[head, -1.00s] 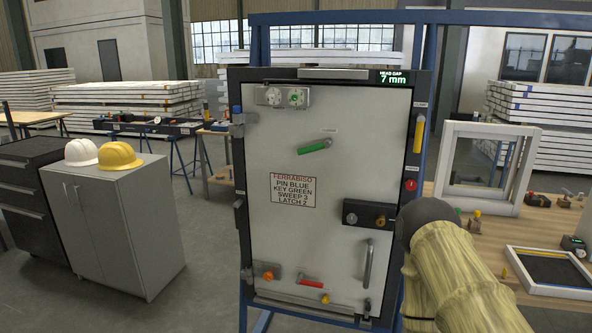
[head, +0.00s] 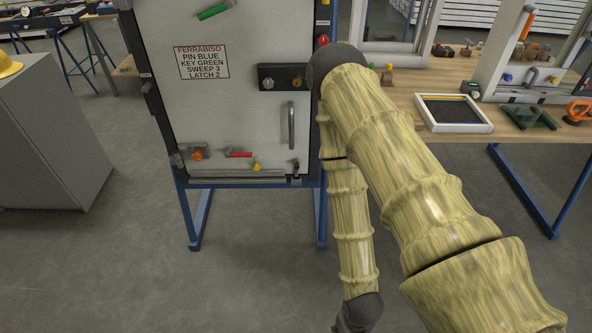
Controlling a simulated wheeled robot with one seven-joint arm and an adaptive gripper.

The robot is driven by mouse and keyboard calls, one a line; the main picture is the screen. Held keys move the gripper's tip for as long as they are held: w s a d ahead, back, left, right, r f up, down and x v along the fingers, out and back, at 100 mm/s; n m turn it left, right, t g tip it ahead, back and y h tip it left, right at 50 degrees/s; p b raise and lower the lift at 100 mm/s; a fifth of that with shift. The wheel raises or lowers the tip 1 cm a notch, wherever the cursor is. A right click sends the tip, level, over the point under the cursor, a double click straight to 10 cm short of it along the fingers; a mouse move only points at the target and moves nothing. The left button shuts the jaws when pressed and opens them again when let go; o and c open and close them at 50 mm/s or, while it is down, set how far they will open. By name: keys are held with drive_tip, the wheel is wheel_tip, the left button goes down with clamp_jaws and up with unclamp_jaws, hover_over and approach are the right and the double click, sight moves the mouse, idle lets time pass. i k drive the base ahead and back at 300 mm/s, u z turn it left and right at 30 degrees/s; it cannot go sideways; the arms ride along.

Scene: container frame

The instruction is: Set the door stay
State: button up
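The pale grey door panel (head: 225,110) stands upright in a dark frame on a blue stand. Its label (head: 203,62) reads "FERRABISO, PIN BLUE, KEY GREEN, SWEEP 3, LATCH 2". A green lever (head: 213,11) is near the top of the picture. A dark lock plate (head: 283,77) and a grey pull handle (head: 291,125) are on the right side. Low down are an orange knob (head: 197,154), a red lever (head: 239,155), a yellow knob (head: 256,166) and a small dark fitting (head: 296,168). I cannot tell which part is the stay. My gripper is out of view; my arm bends down right of the door.
A wooden bench (head: 408,95) at right holds a framed dark panel (head: 453,112), an upright white frame (head: 503,60) and small tools. A grey cabinet (head: 50,140) with a yellow helmet (head: 8,66) stands at left. The floor before the door is clear.

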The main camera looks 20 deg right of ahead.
sight(147, 86)
drive_tip(key=u, duration=0.6)
drive_tip(key=k, duration=0.65)
drive_tip(key=u, duration=0.65)
drive_tip(key=i, duration=1.1)
drive_tip(key=z, duration=0.65)
